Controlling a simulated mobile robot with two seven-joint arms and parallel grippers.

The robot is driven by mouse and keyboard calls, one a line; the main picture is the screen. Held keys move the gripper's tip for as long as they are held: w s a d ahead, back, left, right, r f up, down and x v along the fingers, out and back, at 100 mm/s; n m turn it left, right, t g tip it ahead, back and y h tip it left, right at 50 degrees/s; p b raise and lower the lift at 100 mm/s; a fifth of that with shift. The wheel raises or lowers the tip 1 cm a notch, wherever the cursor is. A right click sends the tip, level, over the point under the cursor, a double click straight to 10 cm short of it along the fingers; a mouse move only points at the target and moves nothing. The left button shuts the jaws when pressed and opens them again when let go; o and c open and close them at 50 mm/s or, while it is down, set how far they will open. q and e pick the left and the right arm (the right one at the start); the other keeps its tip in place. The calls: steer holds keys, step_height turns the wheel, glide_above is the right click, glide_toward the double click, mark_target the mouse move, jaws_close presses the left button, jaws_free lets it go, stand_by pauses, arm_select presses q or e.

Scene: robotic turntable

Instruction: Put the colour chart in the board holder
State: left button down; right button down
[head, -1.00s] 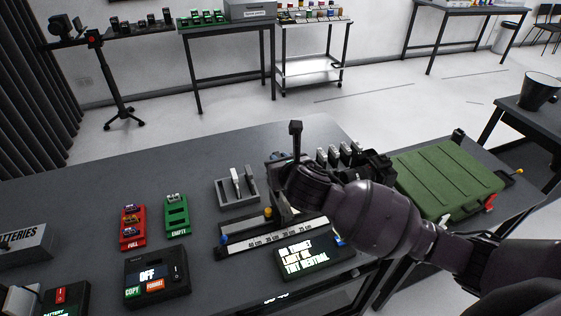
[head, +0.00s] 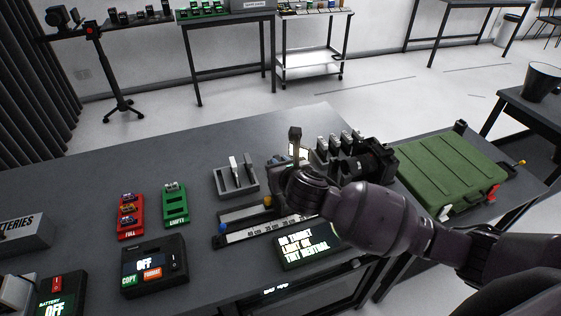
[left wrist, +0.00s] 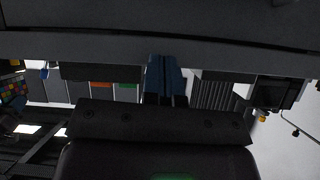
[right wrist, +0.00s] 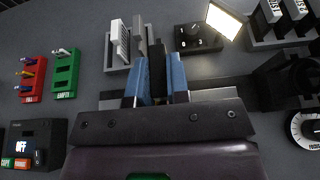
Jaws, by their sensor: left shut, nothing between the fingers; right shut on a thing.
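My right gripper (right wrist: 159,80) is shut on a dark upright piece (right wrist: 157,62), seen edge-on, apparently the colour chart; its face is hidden. The gripper is above a ruled rail (head: 243,238) with a yellow knob, and my wrist hides what stands there in the head view. I cannot tell whether the piece touches a holder. A grey slotted rack (head: 240,192) behind the rail holds a white board and a grey board. My left gripper (left wrist: 163,82) is shut and empty, outside the head view.
A screen (head: 307,246) reads "no target, light on, tint neutral". A green case (head: 450,172) is on the right. The table's back left is clear.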

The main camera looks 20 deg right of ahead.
arm_select(q)
steer(key=shift+s+r+p, duration=0.1)
steer(key=shift+r+p, duration=0.9)
steer(key=shift+p, duration=0.25)
arm_select(e)
steer(key=shift+f, duration=0.15)
stand_by(1.5)
arm_select(q)
steer(key=shift+f+b, duration=0.7)
steer(key=shift+b, duration=0.15)
arm_select(e)
steer(key=shift+f, duration=2.05)
steer(key=c, duration=1)
jaws_free()
arm_select(q)
steer(key=shift+f, duration=0.1)
arm_select(e)
steer(key=shift+v, duration=5.45)
steer(key=shift+s+f, duration=0.1)
